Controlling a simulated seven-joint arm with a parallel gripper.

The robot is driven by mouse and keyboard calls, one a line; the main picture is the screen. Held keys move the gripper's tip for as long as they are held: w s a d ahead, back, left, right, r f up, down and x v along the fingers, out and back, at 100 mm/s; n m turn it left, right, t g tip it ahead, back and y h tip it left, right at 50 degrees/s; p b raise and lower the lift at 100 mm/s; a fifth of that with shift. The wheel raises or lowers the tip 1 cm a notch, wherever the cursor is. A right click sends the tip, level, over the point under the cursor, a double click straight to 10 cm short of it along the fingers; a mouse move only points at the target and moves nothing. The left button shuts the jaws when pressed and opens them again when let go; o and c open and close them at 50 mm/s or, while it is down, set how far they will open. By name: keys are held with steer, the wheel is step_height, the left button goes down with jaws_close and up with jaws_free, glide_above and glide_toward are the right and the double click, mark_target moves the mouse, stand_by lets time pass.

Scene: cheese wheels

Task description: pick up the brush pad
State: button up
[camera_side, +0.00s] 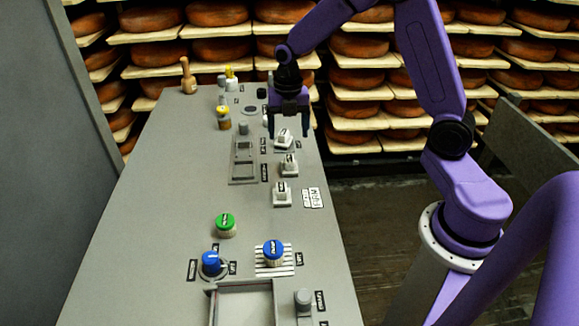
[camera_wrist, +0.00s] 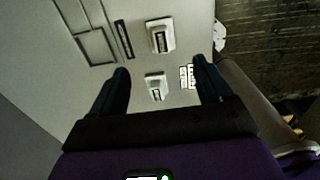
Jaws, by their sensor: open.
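I cannot tell for sure which piece is the brush pad. Three small white labelled blocks stand in a column on the grey table: a far one (camera_side: 283,141), a middle one (camera_side: 289,165) and a near one (camera_side: 281,193). My gripper (camera_side: 288,133) is open, fingers pointing down, around the far block in the side view; its height above the table is unclear. In the wrist view my gripper (camera_wrist: 161,67) is open and empty, with one white block (camera_wrist: 155,86) showing between the fingers and another (camera_wrist: 160,36) above it.
A grey frame (camera_side: 233,172) lies left of the blocks, and a label card (camera_side: 313,198) lies right. A green-topped round piece (camera_side: 225,224), a blue-topped one (camera_side: 273,251) on a striped base and a blue knob (camera_side: 211,262) stand nearer. Cheese shelves fill the back.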

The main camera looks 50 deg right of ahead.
mark_target(290, 158)
step_height(290, 158, down, 6)
steer(key=shift+r, duration=0.15)
steer(key=shift+d+f, duration=0.15)
steer(key=shift+f, duration=1.2)
steer(key=shift+d+f, duration=0.1)
steer(key=shift+f, duration=1.2)
steer(key=c, duration=1.1)
